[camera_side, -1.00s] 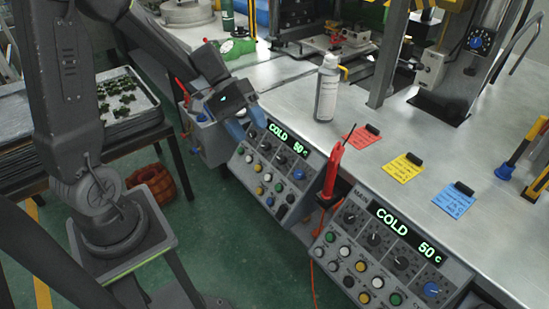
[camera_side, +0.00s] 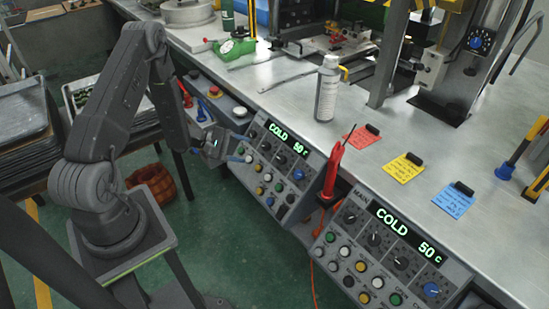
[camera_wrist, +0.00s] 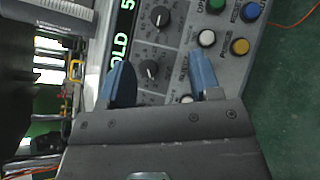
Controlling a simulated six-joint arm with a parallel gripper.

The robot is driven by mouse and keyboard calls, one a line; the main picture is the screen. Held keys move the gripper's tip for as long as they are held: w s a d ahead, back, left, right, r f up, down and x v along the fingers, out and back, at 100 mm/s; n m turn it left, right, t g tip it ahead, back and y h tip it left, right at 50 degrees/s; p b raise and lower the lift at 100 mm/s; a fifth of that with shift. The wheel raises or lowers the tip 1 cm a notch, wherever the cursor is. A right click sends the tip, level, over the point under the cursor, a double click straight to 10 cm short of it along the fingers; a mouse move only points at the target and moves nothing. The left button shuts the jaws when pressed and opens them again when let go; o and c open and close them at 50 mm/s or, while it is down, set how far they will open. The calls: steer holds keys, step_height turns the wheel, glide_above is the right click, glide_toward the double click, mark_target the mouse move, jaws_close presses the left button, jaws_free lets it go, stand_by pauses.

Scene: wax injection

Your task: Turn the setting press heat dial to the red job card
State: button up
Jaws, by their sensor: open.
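The red job card (camera_side: 360,139) lies on the bench, with a black clip at its edge. The left control panel (camera_side: 284,152) and the right control panel (camera_side: 398,251) carry black knobs, and both displays read COLD 50 c. I cannot tell from labels which panel is the setting press's. My gripper (camera_side: 244,148) is open at the left end of the left panel. In the wrist view, its blue fingers (camera_wrist: 160,76) point at a panel, with a black knob (camera_wrist: 150,70) between their lines. Contact with the knob cannot be told.
A yellow card (camera_side: 403,168) and a blue card (camera_side: 454,201) lie right of the red one. A red-handled tool (camera_side: 332,172) stands between the panels.

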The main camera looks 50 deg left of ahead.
mark_target(280, 159)
steer(key=x, duration=1.1)
steer(key=shift+s, duration=0.1)
steer(key=shift+c, duration=0.3)
steer(key=c, duration=0.9)
